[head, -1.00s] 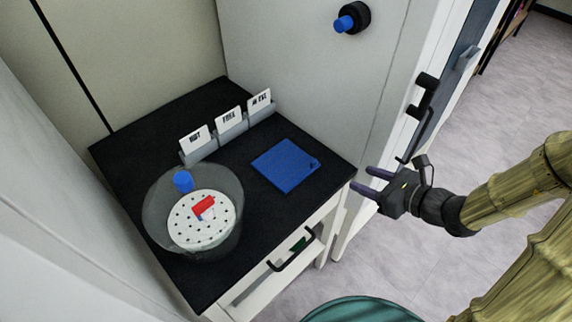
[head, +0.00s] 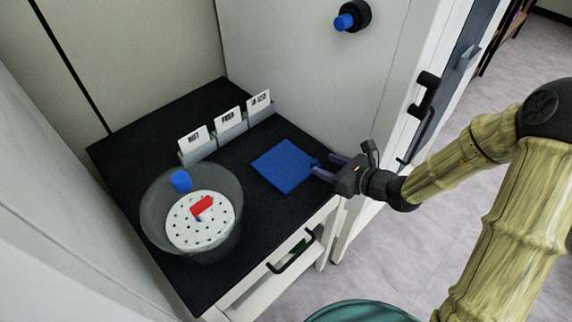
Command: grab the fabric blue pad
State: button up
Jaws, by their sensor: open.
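The blue fabric pad (head: 283,166) lies flat on the black tabletop (head: 262,215) of a small cabinet, near its right side. My gripper (head: 322,168) is open and reaches in from the right. Its fingertips are at the pad's right corner, where a small tab sticks out. I cannot tell whether the fingers touch the pad or are just above it.
A grey bowl (head: 150,205) with a white perforated disc (head: 200,232), a red piece and a blue stopper (head: 181,181) stands left of the pad. A holder with labelled cards (head: 228,122) stands behind. A white wall with a blue knob (head: 344,22) rises at the back.

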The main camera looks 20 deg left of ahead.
aim_at(315, 161)
jog(key=shift+a, duration=0.1)
jog(key=x, duration=0.5)
jog(key=shift+f, duration=0.15)
dwell(0.3)
grip_shut()
notch_tip(315, 161, up, 10)
jog(key=shift+r+p, duration=0.1)
jog(key=shift+p, duration=0.65)
dwell(0.4)
